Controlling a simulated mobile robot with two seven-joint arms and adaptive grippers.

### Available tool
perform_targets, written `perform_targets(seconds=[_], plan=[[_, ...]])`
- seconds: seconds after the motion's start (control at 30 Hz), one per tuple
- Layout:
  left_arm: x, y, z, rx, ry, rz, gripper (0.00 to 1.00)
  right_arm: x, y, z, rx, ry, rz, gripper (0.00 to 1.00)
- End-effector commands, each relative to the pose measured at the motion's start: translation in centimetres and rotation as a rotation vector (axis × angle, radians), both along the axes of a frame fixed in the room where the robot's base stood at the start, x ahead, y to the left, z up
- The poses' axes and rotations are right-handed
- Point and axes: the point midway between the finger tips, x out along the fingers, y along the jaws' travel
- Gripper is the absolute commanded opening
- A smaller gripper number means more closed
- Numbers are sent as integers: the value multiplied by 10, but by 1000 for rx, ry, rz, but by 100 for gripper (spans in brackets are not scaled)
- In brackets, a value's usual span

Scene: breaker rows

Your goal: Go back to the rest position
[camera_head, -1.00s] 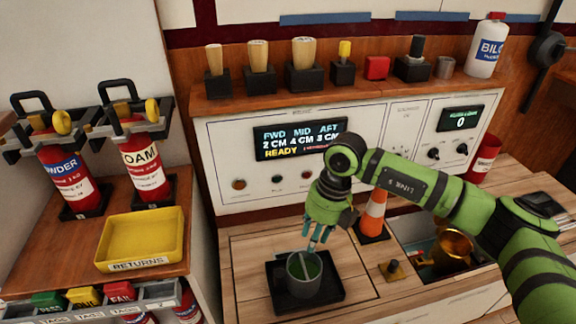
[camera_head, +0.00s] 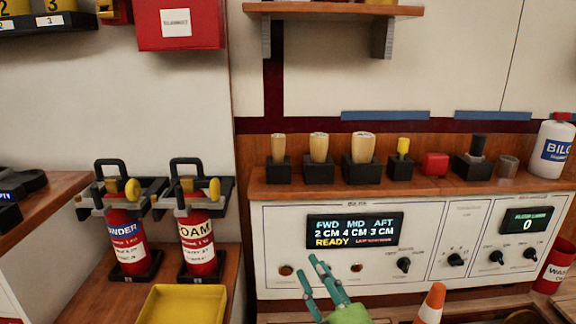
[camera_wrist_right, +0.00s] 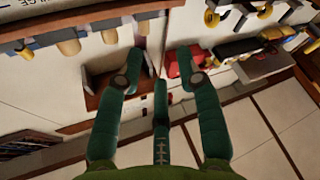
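My right gripper (camera_head: 318,270) shows at the bottom middle of the head view, in front of the white control panel (camera_head: 430,283). Its teal fingers point up, and its green palm is cut by the lower edge. In the right wrist view the gripper (camera_wrist_right: 158,68) has its three fingers spread, with nothing between them. My left gripper is in neither view.
The panel's display (camera_head: 354,231) reads READY. Wooden-handled pieces (camera_head: 319,150) and a white bottle (camera_head: 556,145) stand on the ledge. Two red extinguishers (camera_head: 125,240) and a yellow tray (camera_head: 182,303) are at left. An orange cone (camera_head: 431,303) stands near the gripper at right.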

Motion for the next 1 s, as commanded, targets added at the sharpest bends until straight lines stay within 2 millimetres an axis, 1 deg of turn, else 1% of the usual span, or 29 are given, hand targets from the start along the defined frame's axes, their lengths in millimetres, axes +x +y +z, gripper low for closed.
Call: perform_targets(seconds=[0.03,0.07,0.1,0.17,0.2,0.27,0.3,0.37,0.4,0.47,0.5,0.57,0.6,0.67,0.8,0.83,0.9,1.0], plan=[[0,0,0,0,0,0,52,0,-27,-29,61,144,-101,36],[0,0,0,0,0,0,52,-1,-42,-47,88,229,-157,36],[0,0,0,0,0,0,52,-6,-60,-72,117,341,-226,36],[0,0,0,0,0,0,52,-19,-84,-109,149,506,-314,36],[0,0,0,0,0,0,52,-32,-97,-134,164,617,-364,36],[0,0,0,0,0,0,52,-55,-112,-168,179,775,-425,36],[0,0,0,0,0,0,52,-72,-120,-188,184,872,-457,36],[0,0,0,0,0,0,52,-96,-128,-212,188,999,-492,36],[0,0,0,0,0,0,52,-112,-132,-225,186,1074,-509,36],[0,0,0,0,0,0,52,-135,-137,-241,183,1176,-529,36],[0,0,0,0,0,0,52,-150,-139,-250,182,1236,-539,36],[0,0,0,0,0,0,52,-171,-141,-262,177,1322,-550,36],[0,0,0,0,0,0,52,-185,-142,-268,173,1376,-555,36],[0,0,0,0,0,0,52,-205,-143,-276,168,1452,-560,36],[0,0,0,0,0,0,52,-251,-144,-289,151,1622,-562,36],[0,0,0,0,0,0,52,-256,-144,-294,145,1645,-561,36],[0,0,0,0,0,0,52,-249,-143,-312,141,1644,-563,36],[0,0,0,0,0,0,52,-244,-142,-336,138,1651,-564,36]])
